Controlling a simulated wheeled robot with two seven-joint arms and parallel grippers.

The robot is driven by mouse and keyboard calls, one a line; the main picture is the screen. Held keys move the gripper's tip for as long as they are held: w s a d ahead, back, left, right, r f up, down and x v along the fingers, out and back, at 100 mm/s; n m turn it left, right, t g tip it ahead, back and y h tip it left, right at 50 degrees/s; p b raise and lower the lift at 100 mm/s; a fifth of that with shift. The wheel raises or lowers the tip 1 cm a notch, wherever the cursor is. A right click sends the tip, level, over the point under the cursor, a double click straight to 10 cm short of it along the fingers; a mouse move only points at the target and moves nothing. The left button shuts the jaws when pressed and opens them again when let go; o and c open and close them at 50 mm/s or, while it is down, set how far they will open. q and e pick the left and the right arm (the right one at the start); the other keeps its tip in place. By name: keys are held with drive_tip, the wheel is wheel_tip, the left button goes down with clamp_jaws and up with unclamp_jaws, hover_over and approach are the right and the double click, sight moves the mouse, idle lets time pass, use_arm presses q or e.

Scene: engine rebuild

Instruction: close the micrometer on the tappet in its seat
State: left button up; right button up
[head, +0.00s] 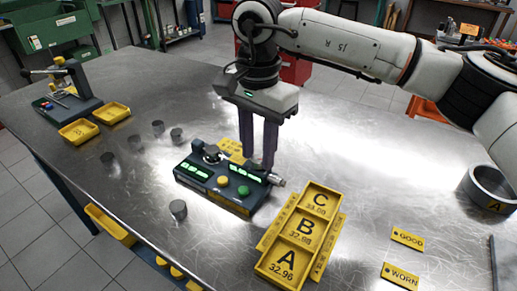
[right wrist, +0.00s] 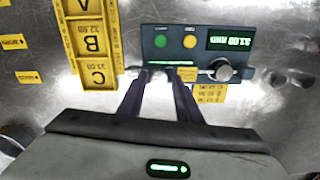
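The micrometer (head: 222,189) is a dark bench gauge with green displays and a yellow and a green button. In the right wrist view its display (right wrist: 230,44) reads upside down, seemingly 31.00 mm. A grey round tappet (right wrist: 222,69) sits in its seat, and it also shows in the head view (head: 212,155). The metal thimble (head: 276,180) sticks out at the micrometer's right end. My right gripper (head: 258,163) points down behind the micrometer, close to the thimble side. My left gripper is out of view.
Several loose tappets (head: 178,209) stand on the metal table left of the micrometer. A yellow A/B/C tray (head: 270,268) lies to its right, near GOOD (head: 407,239) and WORN (head: 400,276) tags. A ring marked A (head: 490,190) stands far right.

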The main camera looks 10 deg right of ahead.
sight(258, 158)
drive_tip(key=shift+o, duration=0.6)
wheel_tip(258, 158, up, 10)
drive_tip(key=shift+r, duration=0.15)
